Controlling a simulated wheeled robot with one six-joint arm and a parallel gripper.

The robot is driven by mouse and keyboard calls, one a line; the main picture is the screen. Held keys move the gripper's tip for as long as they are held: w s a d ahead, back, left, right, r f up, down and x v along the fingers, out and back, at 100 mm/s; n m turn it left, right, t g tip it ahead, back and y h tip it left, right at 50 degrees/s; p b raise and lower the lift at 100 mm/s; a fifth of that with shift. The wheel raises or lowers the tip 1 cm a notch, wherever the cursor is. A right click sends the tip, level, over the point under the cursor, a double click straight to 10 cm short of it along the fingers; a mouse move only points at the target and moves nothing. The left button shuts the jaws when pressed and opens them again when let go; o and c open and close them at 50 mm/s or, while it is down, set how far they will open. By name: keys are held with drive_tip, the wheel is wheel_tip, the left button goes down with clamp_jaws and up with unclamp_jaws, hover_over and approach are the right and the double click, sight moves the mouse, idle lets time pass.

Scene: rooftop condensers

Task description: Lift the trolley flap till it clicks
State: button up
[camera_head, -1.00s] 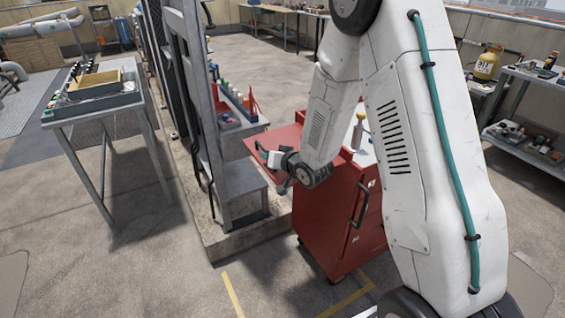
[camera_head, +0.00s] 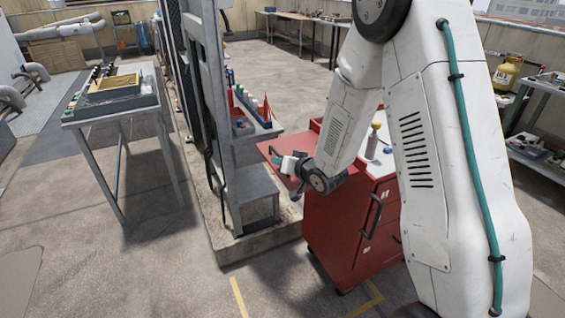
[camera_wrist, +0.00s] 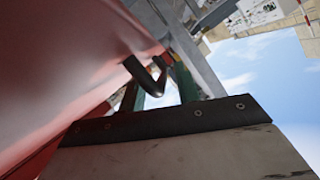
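The red trolley (camera_head: 345,232) stands right of the grey frame post, with its red flap (camera_head: 270,148) sticking out from its left side, roughly level. My gripper (camera_head: 284,166) is at the flap's near edge, seemingly just below it. In the wrist view a smooth red surface (camera_wrist: 70,60), likely the flap's underside, fills the upper left. My gripper's two green-padded fingers (camera_wrist: 160,90) stand apart there, with a dark bent bar (camera_wrist: 146,78) showing between or just beyond them. I cannot tell whether they touch the flap. My arm hides part of the trolley top.
A grey post (camera_head: 215,120) on a concrete kerb (camera_head: 235,248) stands close left of the gripper, with a small shelf of bottles (camera_head: 250,125) behind the flap. A grey table (camera_head: 115,110) is farther left. A bottle (camera_head: 373,140) stands on the trolley. Front floor is open.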

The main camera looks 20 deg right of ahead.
drive_tip(key=v, duration=0.7)
drive_tip(key=shift+s+r, duration=0.15)
drive_tip(key=shift+s, duration=0.15)
drive_tip(key=shift+d, duration=0.1)
drive_tip(key=shift+d+r, duration=0.1)
drive_tip(key=shift+r, duration=0.2)
drive_tip(key=s+d+r+g+h, duration=0.4)
drive_tip(key=s+r+g+h, duration=0.1)
drive_tip(key=s+r, duration=0.5)
drive_tip(key=s+a+r+g, duration=0.1)
drive_tip(key=s+r+g, duration=0.1)
drive_tip(key=s, duration=0.6)
drive_tip(key=s+a+r+n+g, duration=0.1)
drive_tip(key=s+a+r+g, duration=0.1)
drive_tip(key=s, duration=0.6)
drive_tip(key=s+a+r+n+g+y, duration=0.1)
drive_tip(key=s+r+g, duration=0.2)
drive_tip(key=s, duration=0.6)
drive_tip(key=shift+a+r, duration=0.2)
drive_tip(key=shift+r, duration=0.15)
